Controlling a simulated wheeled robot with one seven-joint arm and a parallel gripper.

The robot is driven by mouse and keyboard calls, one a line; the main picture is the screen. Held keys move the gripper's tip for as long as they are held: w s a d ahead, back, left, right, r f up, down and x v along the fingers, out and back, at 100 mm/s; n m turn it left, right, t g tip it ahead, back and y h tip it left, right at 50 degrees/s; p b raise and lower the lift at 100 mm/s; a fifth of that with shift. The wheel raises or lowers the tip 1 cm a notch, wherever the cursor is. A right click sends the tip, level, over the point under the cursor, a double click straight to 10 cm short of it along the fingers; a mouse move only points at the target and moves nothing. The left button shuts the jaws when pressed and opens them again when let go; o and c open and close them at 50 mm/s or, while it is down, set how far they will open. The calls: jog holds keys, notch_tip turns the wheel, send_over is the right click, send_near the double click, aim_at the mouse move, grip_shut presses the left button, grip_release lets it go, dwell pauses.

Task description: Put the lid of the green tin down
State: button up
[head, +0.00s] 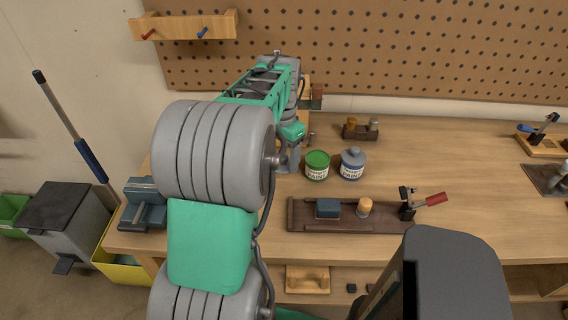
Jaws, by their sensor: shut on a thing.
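The green tin (317,166) stands upright on the wooden workbench, its top green with no knob showing, unlike the blue tin. The blue tin (352,164) stands just right of it, with a grey-blue knobbed lid on top. My gripper (287,161) is low over the bench, just left of the green tin. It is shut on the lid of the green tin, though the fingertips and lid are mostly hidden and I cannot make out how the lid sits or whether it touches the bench.
A dark wooden tray (375,223) with a blue block, a pale knob and a red-handled clamp lies in front. A small wooden rack (361,130) stands behind the tins. A blue-grey vise (144,204) is at the left edge. The bench right of the tins is clear.

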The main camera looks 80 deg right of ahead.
aim_at(284, 166)
jog(key=d+f, duration=0.2)
jog(key=f, duration=0.1)
jog(key=shift+w+d, duration=0.1)
jog(key=shift+d, duration=0.2)
notch_tip(284, 166, down, 3)
jog(key=shift+r, duration=0.15)
jog(key=shift+f, duration=0.3)
jog(key=o, duration=1.3)
jog(key=shift+r, duration=0.1)
